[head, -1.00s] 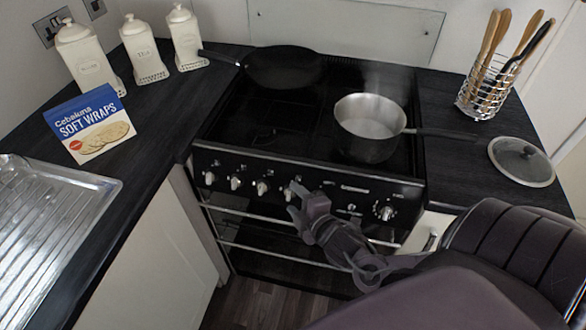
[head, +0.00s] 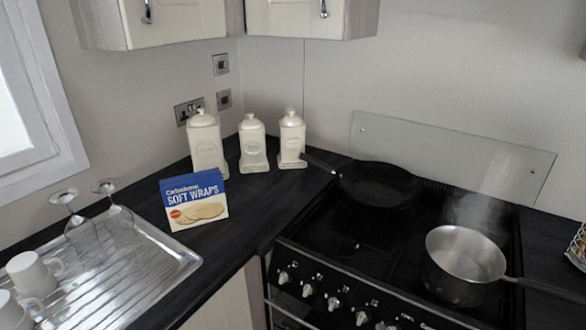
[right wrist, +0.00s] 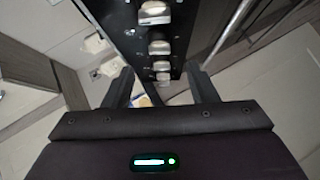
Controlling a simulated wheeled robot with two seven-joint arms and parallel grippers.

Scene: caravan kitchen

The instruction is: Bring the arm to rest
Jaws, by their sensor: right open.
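My right gripper (right wrist: 161,72) shows in the right wrist view with its two fingers apart and nothing between them. Beyond the fingertips is the black cooker front with a row of knobs (right wrist: 158,47). Neither of my arms shows in the head view now. My left gripper is in no view.
A steaming saucepan (head: 463,262) and a dark frying pan (head: 378,184) stand on the black hob (head: 352,235). A soft wraps box (head: 194,199), white canisters (head: 252,145) and a metal drainer (head: 165,243) with mugs and glasses are left. Wall cupboards (head: 175,18) hang above.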

